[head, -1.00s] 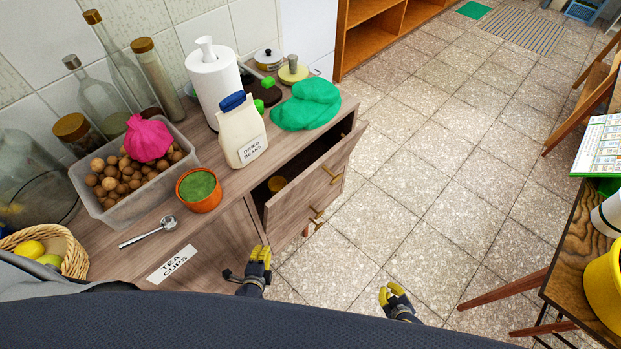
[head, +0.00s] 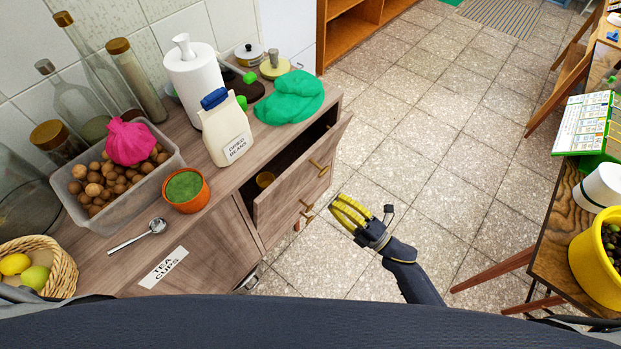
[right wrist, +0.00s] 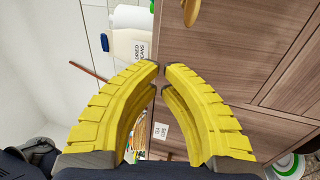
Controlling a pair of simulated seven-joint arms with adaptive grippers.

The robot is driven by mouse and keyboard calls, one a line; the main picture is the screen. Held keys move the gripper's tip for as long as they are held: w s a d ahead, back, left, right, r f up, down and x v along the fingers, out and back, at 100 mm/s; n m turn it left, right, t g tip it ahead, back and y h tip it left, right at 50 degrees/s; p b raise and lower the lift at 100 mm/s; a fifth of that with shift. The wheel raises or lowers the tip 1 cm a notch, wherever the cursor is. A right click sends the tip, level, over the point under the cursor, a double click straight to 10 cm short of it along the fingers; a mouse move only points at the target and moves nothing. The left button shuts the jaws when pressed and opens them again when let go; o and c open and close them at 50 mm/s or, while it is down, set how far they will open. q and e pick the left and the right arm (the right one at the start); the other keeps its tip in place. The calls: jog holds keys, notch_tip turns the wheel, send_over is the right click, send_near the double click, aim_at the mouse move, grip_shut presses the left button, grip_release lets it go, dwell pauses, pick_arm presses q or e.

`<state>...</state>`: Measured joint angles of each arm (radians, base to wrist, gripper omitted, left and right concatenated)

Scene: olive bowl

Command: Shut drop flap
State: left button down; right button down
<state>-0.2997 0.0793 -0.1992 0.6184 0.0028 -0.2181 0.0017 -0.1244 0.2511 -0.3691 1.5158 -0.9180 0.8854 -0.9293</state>
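The drop flap (head: 290,196) is the wooden front panel of the cabinet. It stands tilted outward, leaving a dark opening above and behind it. My right gripper (head: 338,210) is in front of the cabinet, right of and below the handle, apart from the flap. In the right wrist view its yellow fingertips (right wrist: 162,66) nearly meet with nothing between them. Only a small dark piece of my left gripper (head: 248,281) seems to show at the cabinet's lower edge; its fingers are hidden.
The cabinet top holds a white carton (head: 226,130), a green cloth-like lump (head: 290,99), a paper roll (head: 197,80), an orange bowl (head: 186,191) and a bin of brown balls (head: 166,180). A table (head: 560,220) with a yellow bowl (head: 590,270) stands right. The floor between is clear.

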aim_at(297, 168)
jog(key=x, duration=1.3)
jog(key=shift+w+a, duration=0.25)
jog(key=shift+a, duration=0.1)
